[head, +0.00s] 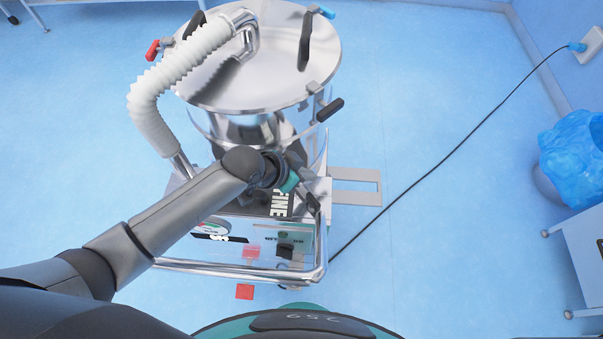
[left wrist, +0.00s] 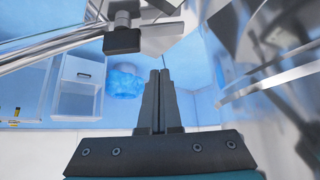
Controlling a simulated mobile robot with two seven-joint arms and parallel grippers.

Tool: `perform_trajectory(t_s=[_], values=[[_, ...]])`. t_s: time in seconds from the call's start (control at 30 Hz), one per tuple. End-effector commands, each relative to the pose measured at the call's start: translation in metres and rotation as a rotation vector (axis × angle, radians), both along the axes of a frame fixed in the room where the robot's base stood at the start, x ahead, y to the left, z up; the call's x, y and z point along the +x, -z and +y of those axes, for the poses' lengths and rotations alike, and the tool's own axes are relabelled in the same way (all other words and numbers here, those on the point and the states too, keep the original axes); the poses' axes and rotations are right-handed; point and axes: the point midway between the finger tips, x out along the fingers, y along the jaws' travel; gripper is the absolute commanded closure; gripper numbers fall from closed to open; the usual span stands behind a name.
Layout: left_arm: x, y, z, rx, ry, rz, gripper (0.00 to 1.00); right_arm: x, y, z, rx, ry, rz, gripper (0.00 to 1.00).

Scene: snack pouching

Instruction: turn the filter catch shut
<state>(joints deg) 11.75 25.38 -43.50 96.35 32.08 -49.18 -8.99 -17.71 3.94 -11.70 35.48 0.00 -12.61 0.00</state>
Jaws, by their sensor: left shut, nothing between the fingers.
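A steel machine with a round lid (head: 265,85) stands in front of me. Around its rim are catches with a black grip (head: 330,109), a red grip (head: 152,50) and a blue grip (head: 327,12); I cannot tell which is the filter catch. The black grip at the near right sticks outward from the rim. My left gripper (head: 314,204) is below it, at the machine's front right, shut and empty. In the left wrist view its closed fingers (left wrist: 160,76) point forward, with a black block (left wrist: 122,41) on a metal part to their upper left. My right gripper is not in view.
A white ribbed hose (head: 175,80) arches over the lid's left side. A steel rail (head: 240,272) runs along the machine's front. A black cable (head: 440,155) crosses the floor to the wall. A blue-bagged bin (head: 573,155) stands at right. The floor right of the machine is mostly clear.

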Motion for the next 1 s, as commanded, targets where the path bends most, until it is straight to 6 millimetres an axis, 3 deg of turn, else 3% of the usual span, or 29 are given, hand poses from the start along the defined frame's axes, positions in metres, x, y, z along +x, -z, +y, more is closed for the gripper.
perform_trajectory(t_s=[0.37,0.6,1.0], values=[[0.023,0.046,-0.027,0.001,0.0,0.001,1.0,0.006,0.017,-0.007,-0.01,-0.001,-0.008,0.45],[0.001,0.043,-0.001,0.003,0.0,0.001,1.0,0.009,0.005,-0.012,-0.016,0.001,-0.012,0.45],[-0.004,0.044,0.005,0.002,0.0,0.0,1.0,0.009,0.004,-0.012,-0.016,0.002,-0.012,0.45]])
